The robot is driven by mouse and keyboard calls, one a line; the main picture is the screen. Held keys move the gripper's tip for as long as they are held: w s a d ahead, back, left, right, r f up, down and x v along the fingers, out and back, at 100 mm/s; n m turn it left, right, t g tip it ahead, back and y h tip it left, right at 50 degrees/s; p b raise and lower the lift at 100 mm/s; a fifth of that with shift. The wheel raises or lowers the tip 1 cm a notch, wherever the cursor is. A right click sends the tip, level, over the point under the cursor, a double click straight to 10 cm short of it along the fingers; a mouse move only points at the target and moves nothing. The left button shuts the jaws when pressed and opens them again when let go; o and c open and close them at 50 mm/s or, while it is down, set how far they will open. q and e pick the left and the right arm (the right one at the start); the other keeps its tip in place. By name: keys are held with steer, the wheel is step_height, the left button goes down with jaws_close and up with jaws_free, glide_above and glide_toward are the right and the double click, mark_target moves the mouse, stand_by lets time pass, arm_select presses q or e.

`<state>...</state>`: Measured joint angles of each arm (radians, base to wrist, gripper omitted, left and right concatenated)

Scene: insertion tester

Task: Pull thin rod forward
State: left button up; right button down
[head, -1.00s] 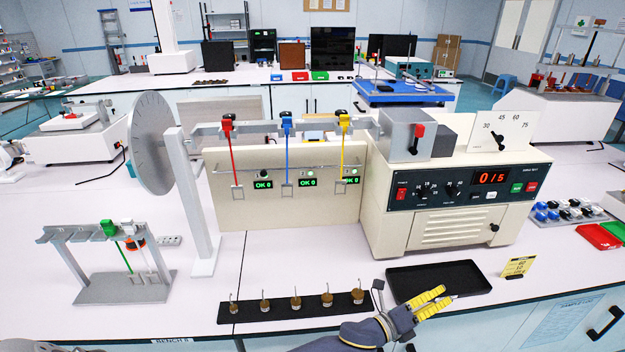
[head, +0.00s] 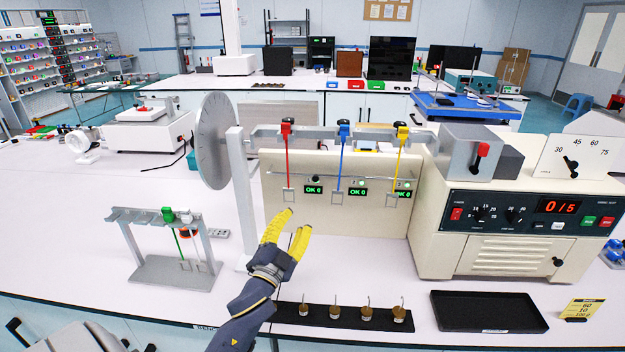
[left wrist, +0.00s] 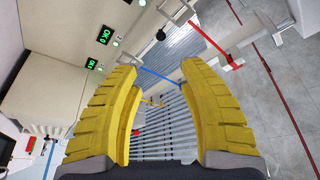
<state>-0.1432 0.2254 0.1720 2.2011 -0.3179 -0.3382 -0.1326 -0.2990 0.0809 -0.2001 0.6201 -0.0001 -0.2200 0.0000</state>
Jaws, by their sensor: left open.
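A thin grey horizontal rod (head: 362,172) runs across the front of the cream panel, above the green OK displays. A thin rod with a dark knob (left wrist: 160,35) also shows in the left wrist view. Red (head: 287,160), blue (head: 340,160) and yellow (head: 397,160) hanging rods with square wire ends cross in front of the panel. My left gripper (head: 296,222) is open and empty, pointing up below the red rod's end. In the left wrist view its yellow fingers (left wrist: 156,75) stand apart, with the blue and yellow rods seen between them. My right gripper is not in view.
The cream control box (head: 500,250) stands right of the panel. A grey post with a round dial (head: 215,140) stands left. A small stand with a green rod (head: 160,270) is farther left. A black weight rack (head: 345,318) and an empty black tray (head: 487,312) lie in front.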

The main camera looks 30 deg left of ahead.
mark_target(315, 180)
arm_select(q)
steer(key=x, duration=1.7)
steer(key=shift+a, duration=0.2)
steer(key=shift+c, duration=0.4)
